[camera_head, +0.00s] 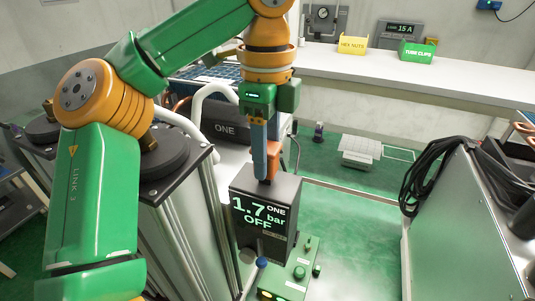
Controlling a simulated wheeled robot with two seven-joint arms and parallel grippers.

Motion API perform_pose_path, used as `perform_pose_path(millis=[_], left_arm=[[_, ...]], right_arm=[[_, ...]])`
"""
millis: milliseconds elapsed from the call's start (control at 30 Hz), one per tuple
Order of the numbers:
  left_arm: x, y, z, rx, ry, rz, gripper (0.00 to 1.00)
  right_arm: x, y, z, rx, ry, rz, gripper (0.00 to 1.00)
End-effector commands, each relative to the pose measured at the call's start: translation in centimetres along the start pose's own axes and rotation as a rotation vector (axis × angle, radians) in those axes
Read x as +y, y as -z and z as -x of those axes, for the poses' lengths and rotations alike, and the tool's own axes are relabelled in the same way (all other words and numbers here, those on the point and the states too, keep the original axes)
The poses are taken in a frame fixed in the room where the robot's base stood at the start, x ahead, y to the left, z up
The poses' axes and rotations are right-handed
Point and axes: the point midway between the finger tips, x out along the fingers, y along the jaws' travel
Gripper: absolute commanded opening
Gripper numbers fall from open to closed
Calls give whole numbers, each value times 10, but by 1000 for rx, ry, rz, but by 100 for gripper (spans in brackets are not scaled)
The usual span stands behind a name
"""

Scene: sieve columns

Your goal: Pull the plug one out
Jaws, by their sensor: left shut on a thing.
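My left gripper (264,178) points straight down, its long blue-grey fingers just behind the top of a dark display box (266,213). A dark unit labelled "ONE" (226,129) stands behind, to the left. My right gripper is not in view.
A white bench (400,78) at the back holds yellow and green bins. Black cables (430,178) hang over a cabinet at right. Green floor between is mostly clear.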

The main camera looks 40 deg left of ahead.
Motion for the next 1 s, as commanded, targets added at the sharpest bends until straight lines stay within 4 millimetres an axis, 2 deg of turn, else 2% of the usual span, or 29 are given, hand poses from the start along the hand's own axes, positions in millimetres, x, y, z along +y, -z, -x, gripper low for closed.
perform_pose_path(millis=[567, 600, 700, 1000], left_arm=[[0, 0, 11, -1, -1, 2, 0], [0, 0, 11, 0, -2, 1, 55], [0, 0, 11, 0, -2, 1, 82], [0, 1, 12, 0, -1, 0, 82]], right_arm=[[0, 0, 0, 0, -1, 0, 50], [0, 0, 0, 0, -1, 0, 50], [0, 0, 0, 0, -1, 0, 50], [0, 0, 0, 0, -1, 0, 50]])
